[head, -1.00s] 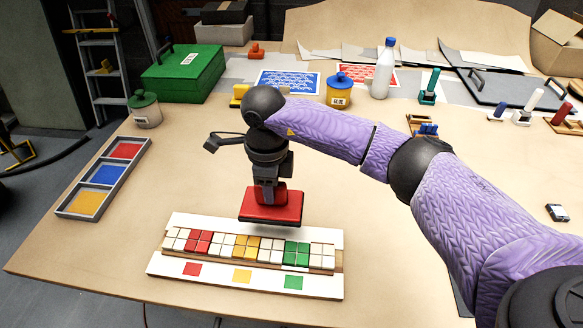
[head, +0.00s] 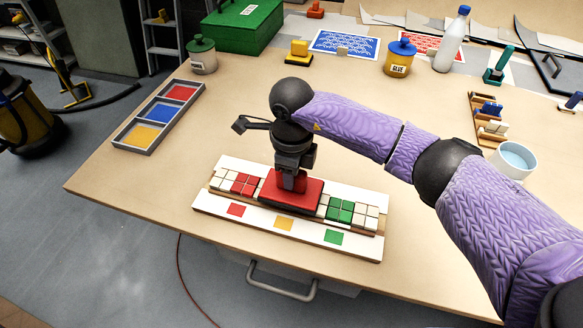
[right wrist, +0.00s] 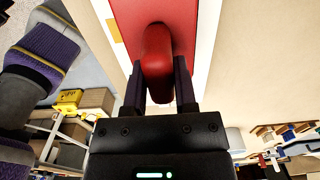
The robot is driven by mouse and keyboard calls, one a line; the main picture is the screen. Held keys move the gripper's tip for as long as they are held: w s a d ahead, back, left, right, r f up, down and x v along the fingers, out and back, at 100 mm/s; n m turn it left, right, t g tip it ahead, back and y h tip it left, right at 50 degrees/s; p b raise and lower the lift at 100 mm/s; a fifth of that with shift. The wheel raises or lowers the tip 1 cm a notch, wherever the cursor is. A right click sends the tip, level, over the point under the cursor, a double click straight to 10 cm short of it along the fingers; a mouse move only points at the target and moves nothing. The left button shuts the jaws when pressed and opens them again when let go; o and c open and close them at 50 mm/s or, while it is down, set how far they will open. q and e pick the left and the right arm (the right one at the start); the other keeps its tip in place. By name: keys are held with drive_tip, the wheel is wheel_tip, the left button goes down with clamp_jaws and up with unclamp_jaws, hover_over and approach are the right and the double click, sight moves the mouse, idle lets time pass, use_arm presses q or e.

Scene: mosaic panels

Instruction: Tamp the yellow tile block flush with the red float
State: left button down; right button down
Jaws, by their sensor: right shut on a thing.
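The white mosaic panel (head: 310,232) lies near the table's front edge with a row of white, red and green tiles. My right gripper (head: 291,172) is shut on the handle of the red float (head: 305,190). The handle (right wrist: 157,60) sits between both fingers in the right wrist view. The float's plate is level over the middle of the tile row. It hides the yellow tile block; I cannot tell whether it touches the tiles. A yellow swatch (head: 284,223) shows in front of the float, between the red and green swatches. My left gripper is not in view.
A grey tray (head: 134,133) of red, blue and yellow squares lies left. Behind stand a green box (head: 237,27), a yellow glue pot (head: 399,60) and a white bottle (head: 450,42). A white cup (head: 513,160) stands right. The table right of the panel is clear.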

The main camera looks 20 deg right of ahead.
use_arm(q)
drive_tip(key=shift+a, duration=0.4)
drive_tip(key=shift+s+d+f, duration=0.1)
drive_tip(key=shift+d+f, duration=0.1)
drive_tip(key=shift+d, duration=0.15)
use_arm(e)
drive_tip(key=shift+f, duration=0.25)
use_arm(q)
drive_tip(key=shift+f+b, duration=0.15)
drive_tip(key=shift+b, duration=0.25)
use_arm(e)
drive_tip(key=shift+f, duration=0.2)
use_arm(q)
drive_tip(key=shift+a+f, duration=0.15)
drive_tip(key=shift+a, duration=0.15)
use_arm(e)
drive_tip(key=shift+f, duration=0.2)
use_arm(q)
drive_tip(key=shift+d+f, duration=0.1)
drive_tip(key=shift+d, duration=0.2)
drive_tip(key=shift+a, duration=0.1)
use_arm(e)
drive_tip(key=shift+s+f, duration=0.15)
drive_tip(key=shift+f, duration=0.05)
idle(0.3)
